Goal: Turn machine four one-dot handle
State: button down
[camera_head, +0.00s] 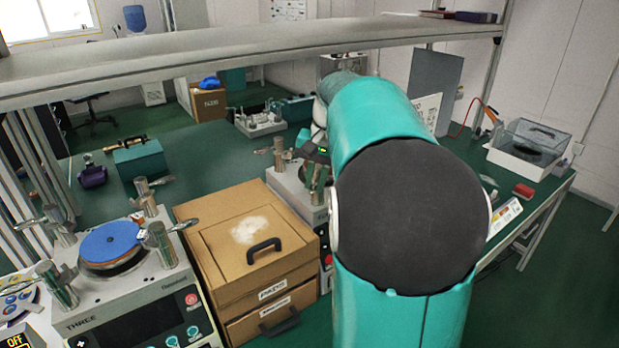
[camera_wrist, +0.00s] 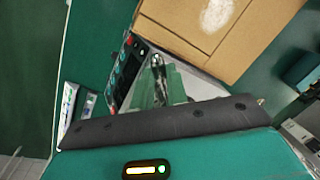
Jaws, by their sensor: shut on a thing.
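Machine four (camera_head: 292,190), a pale machine with metal posts and handles, stands right of the wooden box and is partly hidden by my teal arm. One handle post (camera_head: 279,152) shows at its back left. My gripper (camera_head: 313,154) is a small dark shape at a nearer handle post (camera_head: 318,180), shut on its handle; the fingertips are mostly hidden. The dot marks cannot be read. In the wrist view, machine four's dark button panel (camera_wrist: 125,70) and a metal post (camera_wrist: 157,68) show beyond my gripper's black body, which covers the grip.
Machine three (camera_head: 135,285), with a blue disc (camera_head: 108,242), stands at the left. The wooden box (camera_head: 250,235) with a black handle fills the space between the machines. A grey shelf (camera_head: 230,55) crosses above. A clear bin (camera_head: 530,148) stands at the right.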

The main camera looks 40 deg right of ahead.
jog(key=shift+s+d+n, duration=0.25)
jog(key=shift+d+n, duration=0.05)
jog(key=shift+n, duration=0.5)
jog(key=shift+s+d+n, duration=0.2)
jog(key=shift+d+n, duration=0.1)
jog(key=shift+n, duration=0.5)
jog(key=c, duration=1.4)
grip_release()
jog(key=r, duration=0.4)
jog(key=s+d+r, duration=0.1)
jog(key=r, duration=0.4)
jog(key=d+r, duration=0.1)
jog(key=r, duration=0.3)
jog(key=shift+s+d+r, duration=0.15)
jog(key=shift+s+r, duration=0.1)
jog(key=shift+r, duration=0.1)
